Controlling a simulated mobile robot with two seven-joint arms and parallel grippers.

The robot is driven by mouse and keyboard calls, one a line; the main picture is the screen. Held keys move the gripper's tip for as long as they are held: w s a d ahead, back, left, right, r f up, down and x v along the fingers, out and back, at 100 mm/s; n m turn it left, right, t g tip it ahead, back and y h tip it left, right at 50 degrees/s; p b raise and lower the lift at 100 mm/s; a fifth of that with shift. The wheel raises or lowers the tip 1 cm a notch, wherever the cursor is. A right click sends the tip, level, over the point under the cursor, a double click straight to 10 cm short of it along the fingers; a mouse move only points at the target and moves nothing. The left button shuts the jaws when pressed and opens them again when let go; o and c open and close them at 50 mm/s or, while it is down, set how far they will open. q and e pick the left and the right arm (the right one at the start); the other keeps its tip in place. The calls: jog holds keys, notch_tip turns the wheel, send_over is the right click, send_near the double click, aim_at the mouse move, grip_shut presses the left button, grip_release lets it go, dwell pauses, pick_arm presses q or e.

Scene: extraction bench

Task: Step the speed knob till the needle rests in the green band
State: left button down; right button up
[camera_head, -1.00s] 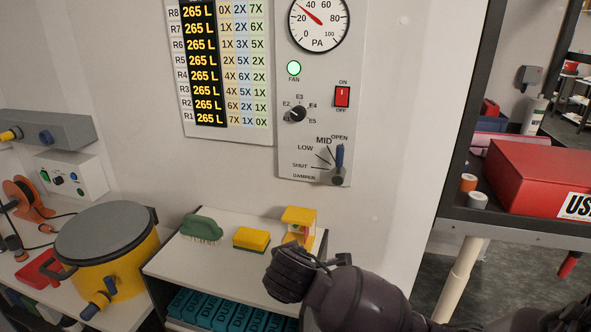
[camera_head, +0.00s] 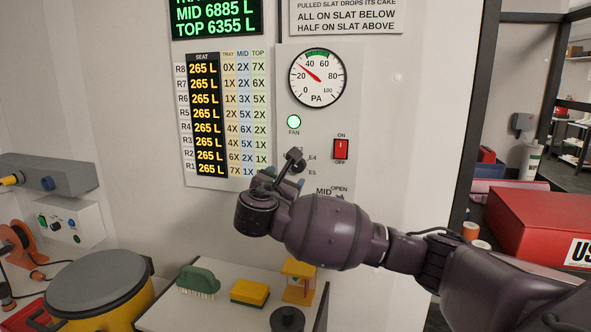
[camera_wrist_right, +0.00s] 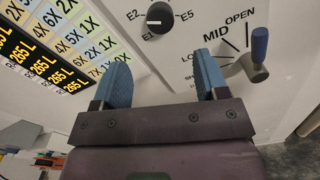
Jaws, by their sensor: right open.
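The speed knob (camera_wrist_right: 160,17) is black and round, with E-number labels around it. My left gripper is not in view.
The blue-handled damper lever (camera_wrist_right: 259,45) is just below right of the knob. The red ON/OFF switch (camera_head: 341,149) and lit green FAN lamp (camera_head: 294,121) are nearby. A shelf below holds a green brush (camera_head: 198,281) and yellow sponge (camera_head: 250,292).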

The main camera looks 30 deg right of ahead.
aim_at(297, 167)
jog(key=x, duration=0.9)
jog(key=shift+w+d+p, duration=0.15)
jog(key=shift+p, duration=0.15)
jog(key=c, duration=0.9)
